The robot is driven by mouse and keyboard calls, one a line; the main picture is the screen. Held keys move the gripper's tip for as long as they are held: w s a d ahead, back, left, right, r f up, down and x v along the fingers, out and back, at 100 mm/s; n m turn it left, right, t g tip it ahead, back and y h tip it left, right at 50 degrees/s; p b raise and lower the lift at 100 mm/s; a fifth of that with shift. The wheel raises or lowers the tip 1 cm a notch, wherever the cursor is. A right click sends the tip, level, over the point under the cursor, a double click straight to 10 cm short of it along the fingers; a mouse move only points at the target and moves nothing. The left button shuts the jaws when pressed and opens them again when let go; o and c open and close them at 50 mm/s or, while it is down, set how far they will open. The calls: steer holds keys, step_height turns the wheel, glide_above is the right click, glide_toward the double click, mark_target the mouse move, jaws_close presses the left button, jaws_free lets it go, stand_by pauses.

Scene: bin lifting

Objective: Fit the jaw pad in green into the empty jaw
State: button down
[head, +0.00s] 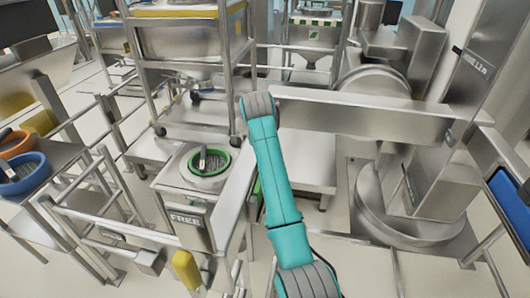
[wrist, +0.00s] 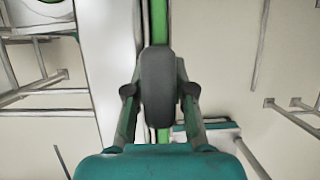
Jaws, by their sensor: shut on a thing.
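My gripper (wrist: 158,90) shows in the wrist view, its two fingers closed around a dark grey rounded piece (wrist: 160,88). Green shows along the edges of this piece, and I cannot tell whether it is the green jaw pad. A long green strip (wrist: 158,22) runs upright in the picture behind it; I cannot tell whether it is joined to the held piece. In the head view my arm hides the gripper, and a bit of green (head: 257,189) shows just left of the arm. I cannot make out the empty jaw.
A stand marked FREE (head: 190,219) carries a round green-rimmed tray (head: 222,161) left of my arm. Blue (head: 36,181) and orange (head: 17,141) rimmed trays stand at far left. Metal rails and a steel cart (head: 190,48) crowd the back; large steel machinery (head: 421,205) stands right.

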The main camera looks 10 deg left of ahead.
steer(key=shift+s+f, duration=0.25)
steer(key=shift+f, duration=0.6)
steer(key=c, duration=0.9)
jaws_free()
steer(key=shift+f, duration=0.1)
steer(key=shift+w, duration=0.1)
steer(key=v, duration=0.7)
steer(key=shift+a+r, duration=0.1)
steer(key=shift+r, duration=0.35)
steer(key=shift+w, duration=0.1)
